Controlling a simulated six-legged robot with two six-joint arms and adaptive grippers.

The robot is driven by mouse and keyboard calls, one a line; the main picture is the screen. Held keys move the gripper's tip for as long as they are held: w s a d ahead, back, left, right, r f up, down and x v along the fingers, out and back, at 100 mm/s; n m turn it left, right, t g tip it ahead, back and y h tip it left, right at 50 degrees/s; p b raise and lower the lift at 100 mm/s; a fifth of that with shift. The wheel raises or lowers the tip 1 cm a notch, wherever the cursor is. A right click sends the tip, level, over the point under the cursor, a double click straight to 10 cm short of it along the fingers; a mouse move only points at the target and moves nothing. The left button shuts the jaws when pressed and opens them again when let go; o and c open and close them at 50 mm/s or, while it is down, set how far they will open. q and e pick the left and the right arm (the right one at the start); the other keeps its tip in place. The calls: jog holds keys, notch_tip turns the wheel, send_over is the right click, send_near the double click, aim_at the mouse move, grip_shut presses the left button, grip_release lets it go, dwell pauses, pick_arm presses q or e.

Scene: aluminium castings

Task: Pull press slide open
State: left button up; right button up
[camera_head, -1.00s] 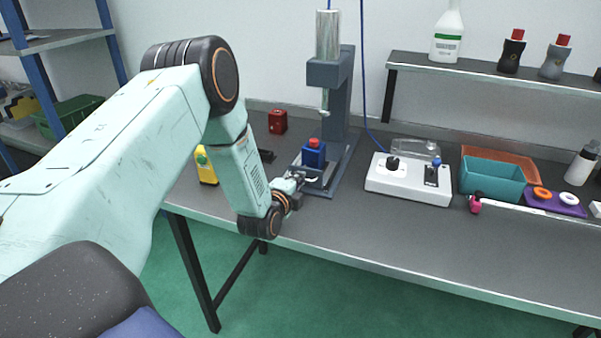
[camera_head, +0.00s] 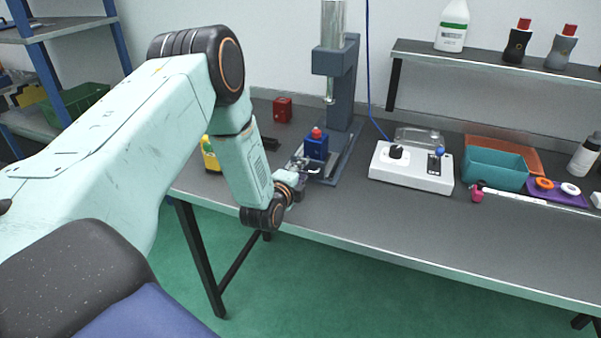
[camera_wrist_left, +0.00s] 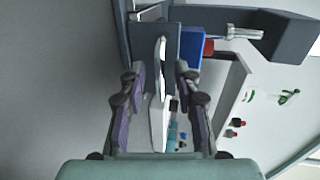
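The press (camera_head: 345,100) is a dark grey upright frame with a silver cylinder, standing on the bench. A blue block (camera_head: 316,148) with a red top sits low at its front, on the slide. The blue block also shows in the left wrist view (camera_wrist_left: 192,48), before the press frame. My left gripper (camera_head: 299,172) is at the slide's front left, partly hidden by my own wrist. In the left wrist view its two fingers (camera_wrist_left: 160,72) stand apart, with a thin pale handle (camera_wrist_left: 161,55) between them and gaps visible on both sides. My right gripper is out of view.
A white control box (camera_head: 411,170) with a black knob stands right of the press. Beyond it are a teal bin (camera_head: 495,169) and a purple tray (camera_head: 558,194). A red block (camera_head: 282,110) and a yellow item (camera_head: 210,155) lie left. The bench front is mostly clear.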

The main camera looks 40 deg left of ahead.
pick_arm(q)
jog(key=v, duration=1.2)
jog(key=shift+a+r, duration=0.1)
dwell(0.5)
